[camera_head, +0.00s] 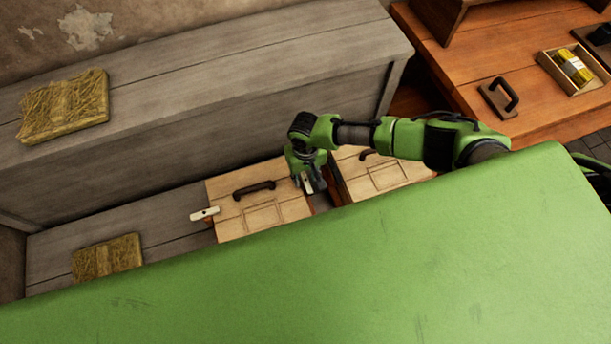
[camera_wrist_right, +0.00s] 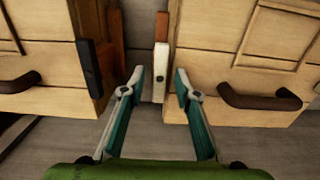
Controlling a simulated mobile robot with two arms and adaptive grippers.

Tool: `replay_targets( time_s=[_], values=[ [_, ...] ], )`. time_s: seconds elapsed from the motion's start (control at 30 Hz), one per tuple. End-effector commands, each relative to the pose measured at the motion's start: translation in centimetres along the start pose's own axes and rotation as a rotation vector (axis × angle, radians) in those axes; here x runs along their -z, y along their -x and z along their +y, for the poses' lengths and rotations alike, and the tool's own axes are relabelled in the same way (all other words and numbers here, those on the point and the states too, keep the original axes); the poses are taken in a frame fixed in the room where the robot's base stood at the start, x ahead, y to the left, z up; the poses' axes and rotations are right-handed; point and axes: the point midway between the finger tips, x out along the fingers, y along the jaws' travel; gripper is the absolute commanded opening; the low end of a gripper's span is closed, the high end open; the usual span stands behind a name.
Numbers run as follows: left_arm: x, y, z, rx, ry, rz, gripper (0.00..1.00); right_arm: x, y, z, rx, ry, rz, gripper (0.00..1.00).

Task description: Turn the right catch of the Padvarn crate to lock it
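Two pale wooden crates sit side by side; no name is legible on either. The left crate (camera_head: 235,215) has a dark handle (camera_head: 254,190) and a white catch (camera_head: 205,214) sticking out at its left. My right gripper (camera_head: 308,184) is over the right edge of this crate. In the right wrist view, a white bar-shaped catch (camera_wrist_right: 161,65) stands along the crate edge in front of a reddish-brown block. My right gripper (camera_wrist_right: 160,80) is open, with one finger on each side of the catch's line. Contact cannot be told. My left gripper is out of view.
The other crate (camera_head: 385,180) is close by, with a narrow gap between; a dark catch (camera_wrist_right: 90,68) is on its edge. A large green surface (camera_head: 400,260) hides the foreground. Straw-like bales (camera_head: 108,257) lie at left. An orange-brown table (camera_head: 520,95) stands at right.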

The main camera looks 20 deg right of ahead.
Motion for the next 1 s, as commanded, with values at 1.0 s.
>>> replay_targets(
  time_s=[1.0],
  values=[
    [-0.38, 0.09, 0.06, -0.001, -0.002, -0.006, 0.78, -0.08, -0.04, 0.02, 0.001, 0.182, -0.001, 0.00]
  ],
)
